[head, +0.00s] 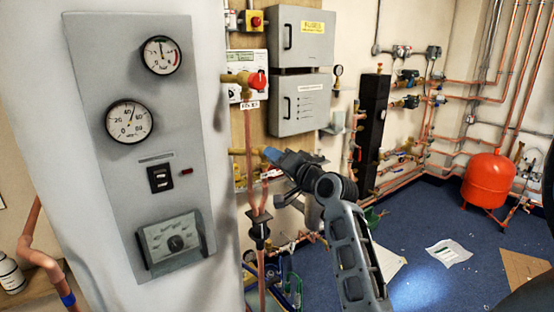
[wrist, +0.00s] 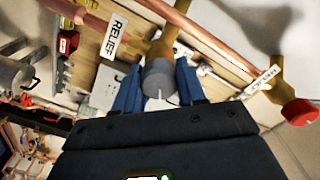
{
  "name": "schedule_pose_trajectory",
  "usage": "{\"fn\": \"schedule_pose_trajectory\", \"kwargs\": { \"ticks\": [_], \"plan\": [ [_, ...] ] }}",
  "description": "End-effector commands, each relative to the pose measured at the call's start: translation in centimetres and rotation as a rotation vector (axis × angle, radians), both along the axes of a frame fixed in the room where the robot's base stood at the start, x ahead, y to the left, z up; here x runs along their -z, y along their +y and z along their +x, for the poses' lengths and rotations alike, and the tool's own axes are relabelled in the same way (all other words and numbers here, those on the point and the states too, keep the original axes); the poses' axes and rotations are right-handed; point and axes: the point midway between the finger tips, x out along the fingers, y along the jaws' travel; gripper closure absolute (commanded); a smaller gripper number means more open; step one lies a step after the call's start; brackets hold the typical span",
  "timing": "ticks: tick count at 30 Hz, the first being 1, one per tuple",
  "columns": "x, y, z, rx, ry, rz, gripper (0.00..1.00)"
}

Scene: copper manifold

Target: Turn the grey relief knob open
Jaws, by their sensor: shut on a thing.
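The grey relief knob (wrist: 160,82) shows in the wrist view on a brass valve body, with a pale mark on its near face. A white tag reading RELIEF (wrist: 115,33) hangs on the copper pipe beside it. My gripper (wrist: 158,88) has its two blue fingers on either side of the knob, shut on it. In the head view my gripper (head: 272,155) reaches the brass fitting (head: 243,151) at the wall, and its fingers hide the knob there.
A red knob (head: 257,80) on a brass valve sits above my gripper; it also shows in the wrist view (wrist: 298,112). A grey gauge panel (head: 140,100) stands close at left. Copper pipes (head: 249,130) run by the gripper. A red tank (head: 488,180) stands far right on blue floor.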

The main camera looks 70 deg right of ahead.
Motion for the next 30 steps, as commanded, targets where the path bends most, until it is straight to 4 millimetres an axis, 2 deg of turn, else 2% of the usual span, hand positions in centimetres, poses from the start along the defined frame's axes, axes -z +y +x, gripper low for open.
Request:
{"fn": "schedule_pose_trajectory", "kwargs": {
  "ticks": [1, 2, 9, 20, 30],
  "plan": [
    [-0.2, -0.1, -0.1, 0.004, -0.002, -0.003, 0.91],
    [-0.2, -0.1, -0.1, 0.004, -0.002, -0.003, 0.59],
    [-0.1, -0.1, -0.1, 0.002, -0.001, -0.002, 0.36],
    [0.1, 0.3, -0.7, 0.002, 0.000, -0.001, 0.35],
    [0.2, 3.1, -5.2, 0.003, 0.000, -0.002, 0.35]
  ]
}}
